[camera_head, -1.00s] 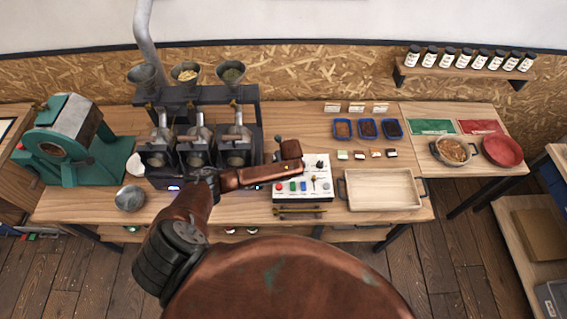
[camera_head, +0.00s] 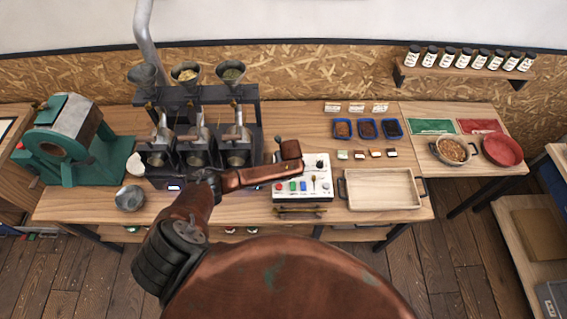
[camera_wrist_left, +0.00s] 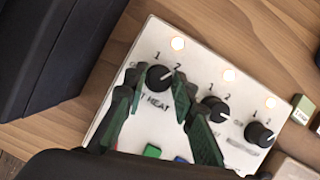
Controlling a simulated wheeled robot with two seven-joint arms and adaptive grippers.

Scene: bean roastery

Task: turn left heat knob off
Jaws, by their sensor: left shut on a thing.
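The white control box (camera_head: 323,163) stands on the bench; my left arm covers its left part in the head view. In the left wrist view, its panel (camera_wrist_left: 146,42) carries three black knobs. The left heat knob (camera_wrist_left: 160,77) sits above the word HEAT, with its white mark towards the upper right, near the 2. My left gripper (camera_wrist_left: 157,84) has its two dark green fingers on either side of this knob, shut on it. The middle knob (camera_wrist_left: 214,109) and right knob (camera_wrist_left: 258,134) are beside it. My right gripper is in neither view.
Lit lamps (camera_wrist_left: 177,43) sit above the knobs. Coloured buttons (camera_head: 292,186) are on the box front. Roasters with funnels (camera_head: 230,73) stand left of the box. An empty wooden tray (camera_head: 382,205) lies to its right. A metal bowl (camera_head: 130,198) stands at the front left.

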